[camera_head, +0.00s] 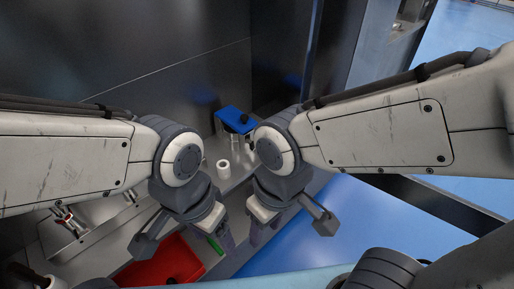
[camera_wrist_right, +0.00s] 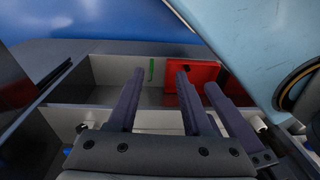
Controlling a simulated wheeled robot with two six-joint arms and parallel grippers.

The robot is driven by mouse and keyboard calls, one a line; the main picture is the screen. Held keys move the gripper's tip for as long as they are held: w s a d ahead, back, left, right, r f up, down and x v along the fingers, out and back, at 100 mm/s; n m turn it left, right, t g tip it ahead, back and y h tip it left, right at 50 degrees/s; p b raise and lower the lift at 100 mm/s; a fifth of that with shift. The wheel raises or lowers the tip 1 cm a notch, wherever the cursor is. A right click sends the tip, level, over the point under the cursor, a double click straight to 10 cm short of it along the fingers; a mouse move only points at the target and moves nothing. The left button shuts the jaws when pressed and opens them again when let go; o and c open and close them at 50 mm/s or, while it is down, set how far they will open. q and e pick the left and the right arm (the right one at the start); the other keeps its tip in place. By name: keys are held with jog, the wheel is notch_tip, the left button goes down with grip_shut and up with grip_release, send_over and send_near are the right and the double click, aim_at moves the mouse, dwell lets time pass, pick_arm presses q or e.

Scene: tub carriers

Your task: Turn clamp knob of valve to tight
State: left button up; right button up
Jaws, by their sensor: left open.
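A blue block (camera_head: 234,121) with a dark round knob (camera_head: 244,118) stands at the back of the bench in the head view. A small metal fitting with a red part (camera_head: 65,214) sits at the far left. I cannot tell for sure which is the valve with the clamp knob. My left gripper (camera_head: 222,238) is open, pointing down above the bench's front, beside a green strip (camera_head: 214,244). My right gripper (camera_head: 262,232) is close to its right; in the right wrist view (camera_wrist_right: 158,85) its fingers are apart with nothing between them. Both grippers are well away from the blue block.
A red tray (camera_head: 163,264) lies in the bench at front left; it also shows in the right wrist view (camera_wrist_right: 181,78). A white cylinder (camera_head: 223,169) stands midway on the bench. Dark metal walls (camera_head: 130,45) close the back. Blue floor (camera_head: 330,225) is open at the right.

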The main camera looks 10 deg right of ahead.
jog(key=shift+o, duration=0.9)
jog(key=w+d+f+t, duration=0.1)
jog(key=w+f, duration=0.2)
jog(key=w, duration=0.3)
jog(key=w+d+f+n+t+b, duration=0.1)
jog(key=w+f+t, duration=0.1)
jog(key=w, duration=0.4)
jog(key=w+d+f+t+b, duration=0.1)
jog(key=w+f+t, duration=0.1)
jog(key=w+f, duration=0.2)
jog(key=w, duration=0.3)
jog(key=shift+d+f+y, duration=0.15)
jog(key=shift+d+y, duration=0.2)
jog(key=shift+y, duration=0.05)
jog(key=t+y+b, duration=0.4)
jog(key=t+y, duration=0.5)
send_near(253, 144)
jog(key=b+x, duration=0.1)
jog(key=x, duration=0.1)
jog(key=b+x, duration=0.1)
jog(key=x, duration=0.1)
jog(key=f+b+x, duration=0.1)
jog(key=b+x, duration=0.1)
jog(key=x, duration=0.1)
jog(key=shift+w+d, duration=0.2)
jog(key=shift+d, duration=0.15)
jog(key=shift+w+a, duration=0.25)
jog(key=shift+w, duration=0.15)
